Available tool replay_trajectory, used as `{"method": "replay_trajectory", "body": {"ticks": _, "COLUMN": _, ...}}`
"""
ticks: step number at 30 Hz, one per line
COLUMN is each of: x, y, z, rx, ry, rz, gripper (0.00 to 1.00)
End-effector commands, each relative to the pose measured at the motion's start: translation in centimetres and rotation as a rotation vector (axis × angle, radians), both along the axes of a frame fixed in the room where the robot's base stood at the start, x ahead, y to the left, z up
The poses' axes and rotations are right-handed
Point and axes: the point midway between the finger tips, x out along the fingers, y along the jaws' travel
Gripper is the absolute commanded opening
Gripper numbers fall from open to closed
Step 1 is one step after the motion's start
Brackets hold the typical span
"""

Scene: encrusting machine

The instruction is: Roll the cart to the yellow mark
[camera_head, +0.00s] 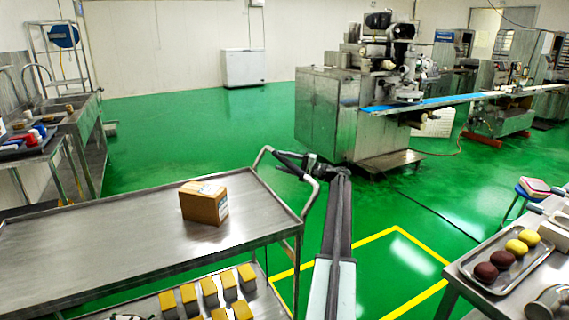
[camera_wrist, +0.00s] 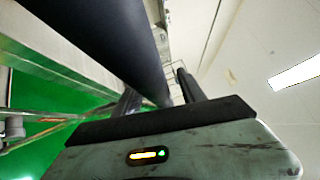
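The cart (camera_head: 110,240) is a steel two-shelf trolley at the left front in the head view. Its bent tube handle (camera_head: 314,190) rises at its right end. The yellow mark (camera_head: 425,247) is a rectangular outline on the green floor, right of the cart and partly hidden by my arm. My gripper (camera_head: 283,162) is at the handle's top bar, its dark fingers pointing left. In the wrist view a thick dark tube runs down toward the gap between my fingers (camera_wrist: 158,95). I cannot tell whether they press on it.
A cardboard box (camera_head: 204,203) sits on the cart's top; several yellow-topped blocks (camera_head: 209,291) are on its lower shelf. A table with a tray (camera_head: 507,284) stands front right. The encrusting machine (camera_head: 340,110) stands behind the mark. Sinks (camera_head: 85,118) line the left. Green floor behind the cart is clear.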

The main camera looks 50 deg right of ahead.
Motion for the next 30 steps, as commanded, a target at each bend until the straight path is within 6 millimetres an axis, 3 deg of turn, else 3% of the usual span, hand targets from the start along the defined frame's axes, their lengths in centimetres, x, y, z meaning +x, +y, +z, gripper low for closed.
{"method": "replay_trajectory", "body": {"ticks": 8, "x": -0.3, "y": 0.0, "z": -0.1, "rx": -0.001, "ry": 0.001, "rz": 0.002, "gripper": 0.48}}
{"method": "replay_trajectory", "body": {"ticks": 14, "x": -2.7, "y": -0.9, "z": -0.6, "rx": -0.001, "ry": 0.002, "rz": 0.000, "gripper": 0.48}}
{"method": "replay_trajectory", "body": {"ticks": 21, "x": -6.8, "y": -2.6, "z": -1.2, "rx": 0.000, "ry": 0.001, "rz": 0.001, "gripper": 0.48}}
{"method": "replay_trajectory", "body": {"ticks": 30, "x": -7.4, "y": -2.7, "z": -1.1, "rx": -0.001, "ry": 0.001, "rz": 0.002, "gripper": 0.48}}
